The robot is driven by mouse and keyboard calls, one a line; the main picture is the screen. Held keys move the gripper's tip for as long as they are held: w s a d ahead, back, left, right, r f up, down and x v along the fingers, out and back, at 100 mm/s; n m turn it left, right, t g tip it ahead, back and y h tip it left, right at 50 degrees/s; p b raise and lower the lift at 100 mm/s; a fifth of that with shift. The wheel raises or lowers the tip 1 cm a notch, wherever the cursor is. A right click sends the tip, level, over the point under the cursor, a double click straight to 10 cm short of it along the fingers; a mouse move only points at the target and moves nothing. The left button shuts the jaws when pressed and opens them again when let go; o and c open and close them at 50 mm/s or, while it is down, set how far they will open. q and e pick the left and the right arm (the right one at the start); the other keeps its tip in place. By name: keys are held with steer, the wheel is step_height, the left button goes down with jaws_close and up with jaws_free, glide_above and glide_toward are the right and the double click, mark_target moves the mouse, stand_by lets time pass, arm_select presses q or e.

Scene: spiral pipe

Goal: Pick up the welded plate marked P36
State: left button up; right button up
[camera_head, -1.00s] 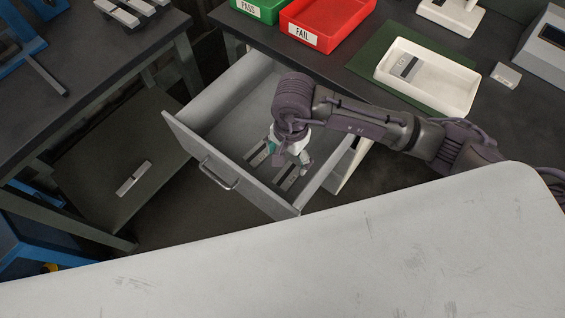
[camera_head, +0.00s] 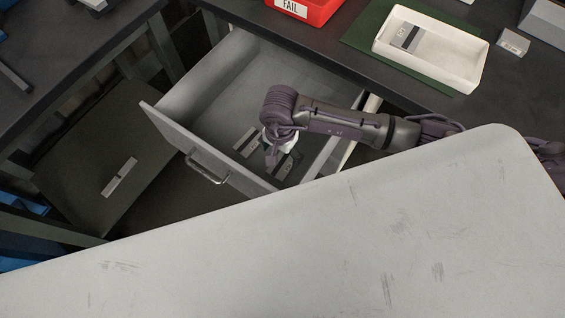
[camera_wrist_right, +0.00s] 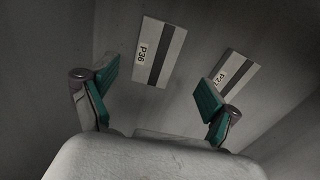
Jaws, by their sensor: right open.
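The plate marked P36 (camera_wrist_right: 158,52) lies flat in the drawer, pale with a dark band and a white label; it shows in the right wrist view beyond my fingers. A second plate (camera_wrist_right: 229,76), its label partly covered by a finger, lies to its right. The head view shows two plates, one (camera_head: 246,139) left of my gripper and one (camera_head: 284,168) partly under it, labels unreadable there. My right gripper (camera_head: 272,154) is inside the drawer, also in the right wrist view (camera_wrist_right: 157,90), teal-padded fingers spread and empty. My left gripper is out of view.
The grey drawer (camera_head: 172,128) is pulled out under the dark bench. A white tray (camera_head: 462,75) holding a plate (camera_head: 407,38) and a red FAIL bin (camera_head: 318,11) stand on the bench. Another plate (camera_head: 119,178) lies on a low shelf. A pale surface (camera_head: 300,235) fills the foreground.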

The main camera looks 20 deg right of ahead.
mark_target(282, 163)
steer(key=f, duration=0.5)
steer(key=shift+s+d+f, duration=0.1)
steer(key=shift+s+d, duration=0.05)
steer(key=shift+d, duration=0.05)
jaws_close()
